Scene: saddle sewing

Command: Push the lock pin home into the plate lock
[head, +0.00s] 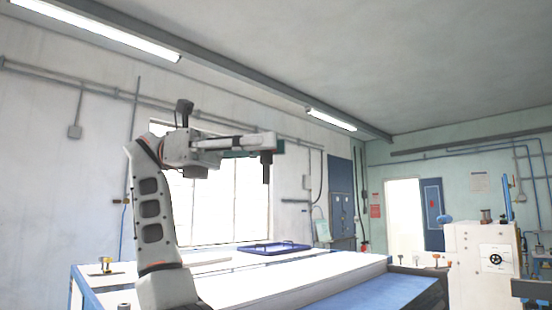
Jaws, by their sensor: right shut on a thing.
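My right gripper (266,171) is at the end of the pale arm, high in front of the window and above the white table. Its dark tip points down. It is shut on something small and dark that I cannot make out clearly. I cannot tell the lock pin or the plate lock for certain in this view. Several small knob-headed pieces (433,260) stand beyond the table's right end, well apart from my gripper. My left gripper is not in view.
A long white table (330,273) with a blue front strip lies below. A blue tray (275,250) sits at its back, and a small yellow-topped object (106,265) at its left. A pale cabinet with a black handwheel (495,259) stands at the right. The air around my gripper is clear.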

